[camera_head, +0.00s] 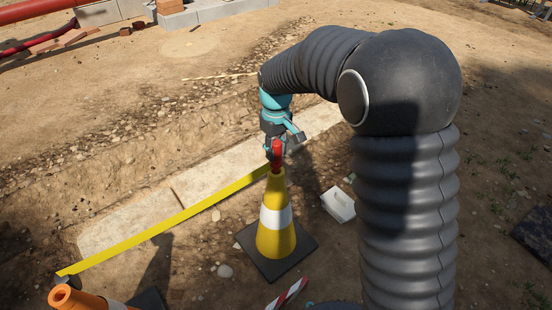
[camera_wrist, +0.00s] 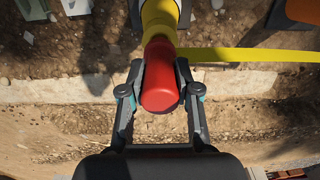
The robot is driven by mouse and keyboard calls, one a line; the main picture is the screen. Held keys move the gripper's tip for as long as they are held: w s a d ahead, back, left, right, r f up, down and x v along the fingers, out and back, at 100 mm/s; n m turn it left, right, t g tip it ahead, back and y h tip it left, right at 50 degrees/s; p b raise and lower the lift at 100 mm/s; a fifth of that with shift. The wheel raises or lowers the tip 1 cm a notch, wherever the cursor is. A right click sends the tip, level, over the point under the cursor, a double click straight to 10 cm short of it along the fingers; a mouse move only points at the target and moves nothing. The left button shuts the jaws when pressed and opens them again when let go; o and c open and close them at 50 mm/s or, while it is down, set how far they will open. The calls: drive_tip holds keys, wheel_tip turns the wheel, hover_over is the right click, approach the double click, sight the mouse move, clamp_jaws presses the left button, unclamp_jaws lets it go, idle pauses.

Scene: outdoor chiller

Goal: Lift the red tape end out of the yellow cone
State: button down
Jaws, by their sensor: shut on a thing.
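The red tape end (camera_head: 276,157) stands upright at the top of the yellow cone (camera_head: 274,242), which has a white band and a dark square base. In the wrist view the red tape end (camera_wrist: 161,85) lies between the two fingers of my gripper (camera_wrist: 160,84), which is shut on it. The cone (camera_wrist: 160,14) shows just beyond it. I cannot tell whether the lower part of the red end is still inside the cone. In the head view my gripper (camera_head: 277,143) is above the cone.
Yellow tape (camera_head: 165,222) runs from the cone top to an orange cone (camera_head: 80,298) at lower left. A pale block (camera_head: 338,204) lies right of the yellow cone. A red-white striped bar (camera_head: 288,295) is in front. Stone slabs (camera_head: 130,222) and a trench lie behind.

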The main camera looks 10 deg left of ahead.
sight(276, 142)
drive_tip(key=shift+r+p, duration=1.15)
drive_tip(key=shift+r, duration=0.65)
drive_tip(key=c, duration=1.4)
unclamp_jaws()
clamp_jaws()
